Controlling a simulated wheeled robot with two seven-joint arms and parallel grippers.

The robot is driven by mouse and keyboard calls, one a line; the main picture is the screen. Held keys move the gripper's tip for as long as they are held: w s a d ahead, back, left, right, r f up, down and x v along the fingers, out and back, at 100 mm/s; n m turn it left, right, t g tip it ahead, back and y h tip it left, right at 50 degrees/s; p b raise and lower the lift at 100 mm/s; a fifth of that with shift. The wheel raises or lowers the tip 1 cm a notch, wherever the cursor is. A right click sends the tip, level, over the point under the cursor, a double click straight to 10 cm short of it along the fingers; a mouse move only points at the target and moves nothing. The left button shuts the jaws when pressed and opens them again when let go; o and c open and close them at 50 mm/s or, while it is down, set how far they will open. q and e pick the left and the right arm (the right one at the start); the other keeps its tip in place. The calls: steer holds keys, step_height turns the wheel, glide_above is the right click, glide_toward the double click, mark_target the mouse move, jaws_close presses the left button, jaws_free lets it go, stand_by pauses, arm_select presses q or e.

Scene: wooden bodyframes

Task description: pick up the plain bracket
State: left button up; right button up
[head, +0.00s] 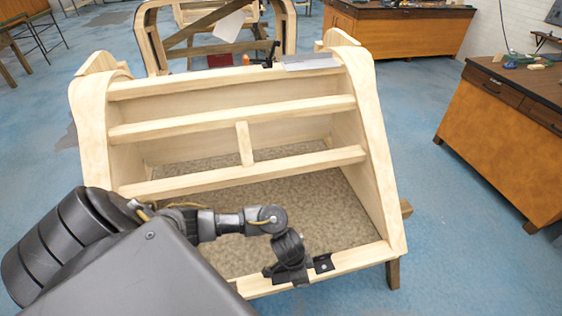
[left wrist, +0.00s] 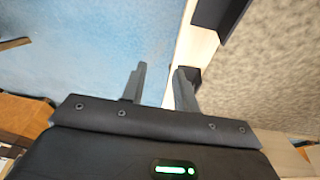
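A small black bracket (head: 322,263) sits on the frame's front wooden rail, just right of my left gripper in the head view. I cannot tell from its size whether it is the plain one. A dark flat piece on the rail, probably this bracket, shows at the top of the left wrist view (left wrist: 220,14). My left gripper (head: 290,277) is low over the front rail. In the left wrist view its fingers (left wrist: 160,85) are apart with nothing gripped between them; the rail edge and blue floor show there. My right gripper is not in view.
The wooden bodyframe (head: 235,177) has slats and a speckled floor panel (head: 305,205). On its back rail are a black clamp (head: 270,55) and a grey plate (head: 310,62). Wooden benches (head: 395,35) stand behind and at right (head: 510,125). Blue floor is clear at right.

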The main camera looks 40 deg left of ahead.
arm_select(q)
steer(key=a+r+g+y, duration=0.2)
steer(key=a+r+y, duration=0.1)
steer(key=a, duration=0.8)
steer(key=b, duration=0.2)
glide_toward(282, 275)
steer(key=a, duration=0.2)
steer(key=shift+a+f+n, duration=0.1)
steer(key=shift+a+n, duration=0.2)
steer(key=shift+n, duration=0.1)
steer(key=shift+w+d+f+b, duration=0.1)
steer(key=shift+f+b, duration=0.1)
steer(key=shift+f, duration=0.85)
steer(key=shift+w+d+f+b, duration=0.1)
steer(key=shift+f+b, duration=0.15)
steer(key=shift+f, duration=0.75)
steer(key=shift+w+d+f+b, duration=0.1)
steer(key=shift+d+f+b, duration=0.1)
steer(key=shift+f, duration=0.85)
steer(key=shift+c, duration=0.4)
jaws_close()
